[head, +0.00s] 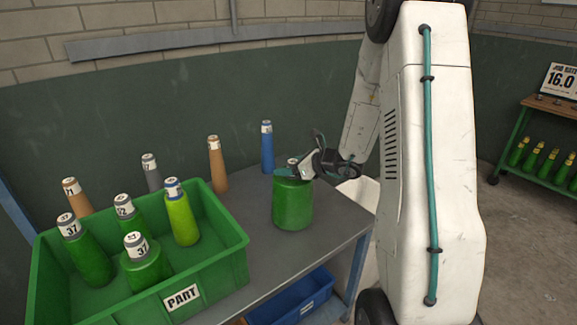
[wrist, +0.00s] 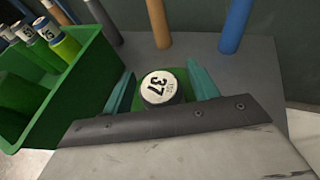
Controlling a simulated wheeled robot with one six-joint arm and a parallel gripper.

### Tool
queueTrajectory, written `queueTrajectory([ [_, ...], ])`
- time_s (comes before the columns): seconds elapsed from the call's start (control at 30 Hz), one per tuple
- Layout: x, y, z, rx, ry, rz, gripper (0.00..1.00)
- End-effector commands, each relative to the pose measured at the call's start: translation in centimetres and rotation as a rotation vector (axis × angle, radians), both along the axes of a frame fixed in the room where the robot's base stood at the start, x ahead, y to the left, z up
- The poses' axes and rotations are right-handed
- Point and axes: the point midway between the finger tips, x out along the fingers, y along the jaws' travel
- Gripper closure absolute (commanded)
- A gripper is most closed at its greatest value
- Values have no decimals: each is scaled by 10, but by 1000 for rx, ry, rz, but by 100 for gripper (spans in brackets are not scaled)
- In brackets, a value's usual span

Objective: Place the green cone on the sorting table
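A wide green cone (head: 292,205) with a white cap stands upright on the grey table (head: 252,228), right of the green bin. The cap reads 37 in the wrist view (wrist: 162,88). My gripper (head: 299,157) is at its top, with one teal finger on each side of the cap. Gaps show between the cap and both fingers in the wrist view (wrist: 161,82), so the gripper looks open around it. The cone's lower body is hidden in the wrist view.
A green bin (head: 218,262) marked PART holds several green cones on the left. Orange (head: 217,165), grey (head: 151,173) and blue (head: 267,148) cones stand along the table's back. A blue bin (head: 300,300) sits below. A green rack (head: 535,125) with small green cones stands far right.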

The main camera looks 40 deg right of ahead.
Motion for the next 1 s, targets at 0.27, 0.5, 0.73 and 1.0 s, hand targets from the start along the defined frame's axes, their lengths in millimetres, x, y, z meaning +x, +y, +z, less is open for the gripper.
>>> queueTrajectory([
  [0.27, 0, 0, 2, 0, -1, 0, 42],
  [0.5, -28, -15, 16, -1, -3, -5, 42],
  [0.73, -71, -34, 35, 0, -1, -5, 42],
  [1.0, -98, -44, 47, -3, -1, 3, 42],
])
